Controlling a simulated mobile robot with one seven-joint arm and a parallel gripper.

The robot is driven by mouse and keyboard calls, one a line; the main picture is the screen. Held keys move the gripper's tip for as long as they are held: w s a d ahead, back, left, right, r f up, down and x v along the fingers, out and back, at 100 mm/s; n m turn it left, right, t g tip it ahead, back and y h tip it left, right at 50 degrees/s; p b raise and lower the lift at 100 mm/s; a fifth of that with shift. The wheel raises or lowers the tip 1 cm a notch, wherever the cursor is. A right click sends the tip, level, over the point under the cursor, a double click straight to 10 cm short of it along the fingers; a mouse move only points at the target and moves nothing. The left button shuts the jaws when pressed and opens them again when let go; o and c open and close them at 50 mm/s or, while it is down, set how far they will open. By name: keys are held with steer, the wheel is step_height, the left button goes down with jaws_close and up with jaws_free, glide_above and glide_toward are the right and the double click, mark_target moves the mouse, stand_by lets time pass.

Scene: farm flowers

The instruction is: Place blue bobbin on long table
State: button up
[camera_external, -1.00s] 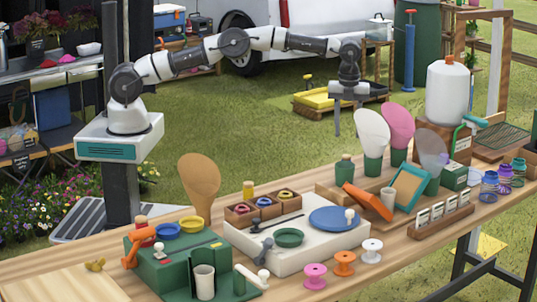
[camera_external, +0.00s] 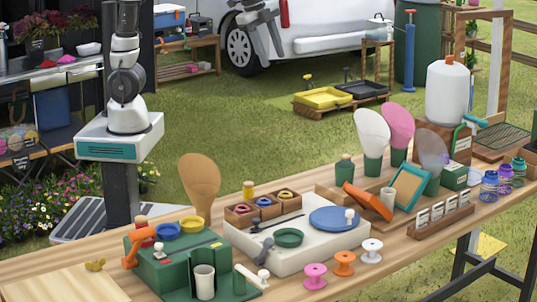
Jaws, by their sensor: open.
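Small bobbins sit in the compartments of a low wooden box (camera_external: 265,208) on the long table (camera_external: 420,262). One of them has a blue ring (camera_external: 264,202), in the middle compartment; it is too small to tell whether it is the blue bobbin. A pink spool (camera_external: 315,275), an orange spool (camera_external: 344,263) and a white spool (camera_external: 372,250) stand near the table's front edge. My gripper (camera_external: 262,42) is high at the top of the picture, in front of the white van, far from the table items. It is open, with nothing seen between its fingers.
A pale board (camera_external: 290,262) holds a blue disc (camera_external: 335,219) and a green dish (camera_external: 289,238). A green stand (camera_external: 160,272) is at the left, and fan-shaped paddles (camera_external: 372,131) stand behind. Bare wood shows along the front edge.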

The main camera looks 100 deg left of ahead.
steer(key=s+f+n+t, duration=0.1)
steer(key=s+f+n, duration=0.2)
steer(key=s, duration=0.7)
steer(key=s+d+f+n+t+h, duration=0.1)
steer(key=s+f+n, duration=0.2)
steer(key=s, duration=0.7)
steer(key=shift+s+n, duration=0.25)
steer(key=shift+n, duration=0.75)
step_height(320, 180, up, 9)
steer(key=p, duration=0.8)
steer(key=shift+f+p, duration=0.15)
steer(key=shift+p, duration=0.25)
